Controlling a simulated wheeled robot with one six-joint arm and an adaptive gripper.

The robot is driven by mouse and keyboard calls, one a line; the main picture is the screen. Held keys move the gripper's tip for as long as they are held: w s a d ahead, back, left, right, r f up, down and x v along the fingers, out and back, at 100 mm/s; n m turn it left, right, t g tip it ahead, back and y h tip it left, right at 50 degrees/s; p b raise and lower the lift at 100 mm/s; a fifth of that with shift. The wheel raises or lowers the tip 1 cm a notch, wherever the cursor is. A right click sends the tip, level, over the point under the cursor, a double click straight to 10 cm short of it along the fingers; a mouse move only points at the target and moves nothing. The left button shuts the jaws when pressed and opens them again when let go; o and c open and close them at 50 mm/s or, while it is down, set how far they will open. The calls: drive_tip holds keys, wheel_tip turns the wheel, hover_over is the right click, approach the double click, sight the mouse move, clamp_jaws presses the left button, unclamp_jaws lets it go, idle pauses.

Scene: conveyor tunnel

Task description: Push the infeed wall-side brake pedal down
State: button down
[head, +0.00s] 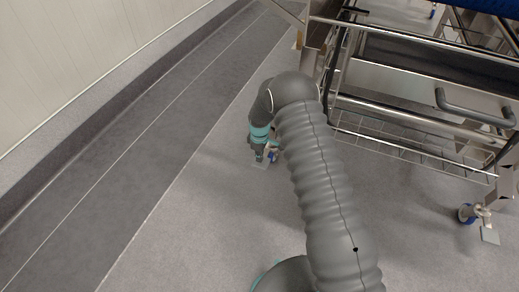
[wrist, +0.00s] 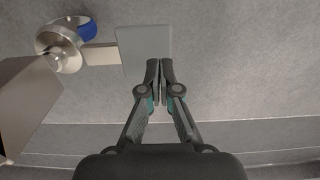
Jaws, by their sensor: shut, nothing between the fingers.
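The brake pedal (wrist: 145,45) is a flat grey plate on a short metal arm, at the caster on the cart's near corner on the wall side. In the head view its pale plate (head: 261,164) shows low by the floor, partly hidden by my gripper (head: 262,152). In the wrist view my gripper (wrist: 161,66) is shut and empty. Its fingertips overlap the plate's lower right part in the picture; I cannot tell whether they touch it. The caster (wrist: 62,48) with its blue wheel is left of the plate.
The metal cart (head: 415,145) with wire shelf and rails stands right of my arm. Another caster (head: 467,213) with its own pedal plate (head: 489,235) is at its right corner. The pale wall (head: 70,65) and dark floor strip (head: 120,145) run along the left; the grey floor between is clear.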

sight(259, 166)
drive_tip(key=shift+f, duration=1.2)
drive_tip(key=f+b, duration=0.4)
drive_tip(key=b, duration=0.1)
drive_tip(key=shift+s+a+f, duration=0.1)
drive_tip(key=shift+s+f, duration=0.25)
drive_tip(key=shift+f, duration=0.05)
drive_tip(key=shift+r, duration=0.1)
drive_tip(key=s+a+r+p, duration=0.1)
drive_tip(key=s+r, duration=0.1)
drive_tip(key=r, duration=0.4)
drive_tip(key=s+a+r+p, duration=0.1)
drive_tip(key=s+r, duration=0.2)
drive_tip(key=r, duration=0.4)
drive_tip(key=shift+d, duration=0.1)
